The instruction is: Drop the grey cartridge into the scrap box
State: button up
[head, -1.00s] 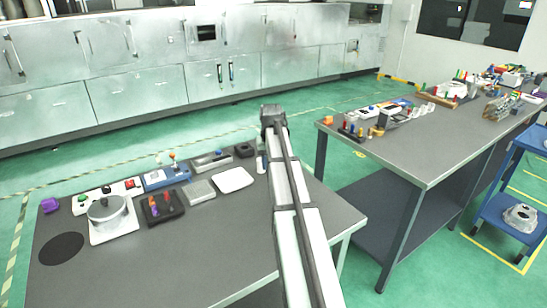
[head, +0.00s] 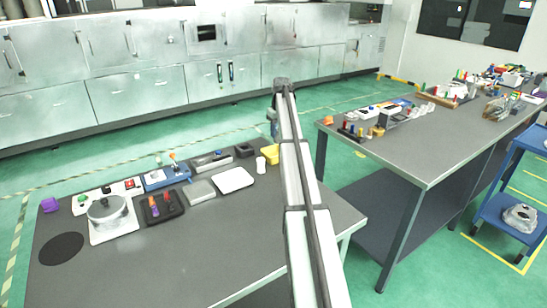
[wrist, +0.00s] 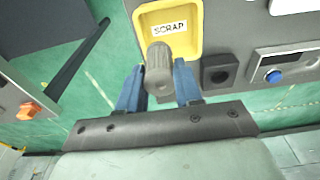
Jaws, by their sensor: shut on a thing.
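My gripper (wrist: 158,82) has two blue fingers and is shut on the grey cartridge (wrist: 158,68), a ribbed cylinder, in the wrist view. The scrap box (wrist: 196,40) is a yellow open tray with a white SCRAP label inside. The cartridge overlaps the box's near edge in that view; its height above the box cannot be told. In the head view the box (head: 271,153) sits at the far right corner of the near table, beside my arm. The gripper's fingers and the cartridge cannot be made out there.
A black block with a round hole (wrist: 219,71) stands close beside the box. A device with a blue button (wrist: 274,76) is beyond it. A white cup (head: 261,165) and a white tray (head: 234,180) are near the box. A second table (head: 400,150) is across a floor gap.

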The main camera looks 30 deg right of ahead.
aim_at(278, 142)
jog(key=shift+f, duration=0.15)
jog(key=shift+f, duration=2.85)
jog(key=o, duration=1.1)
notch_tip(278, 142, up, 14)
jog(key=s, duration=0.1)
jog(key=shift+s, duration=0.35)
jog(key=shift+f, duration=0.15)
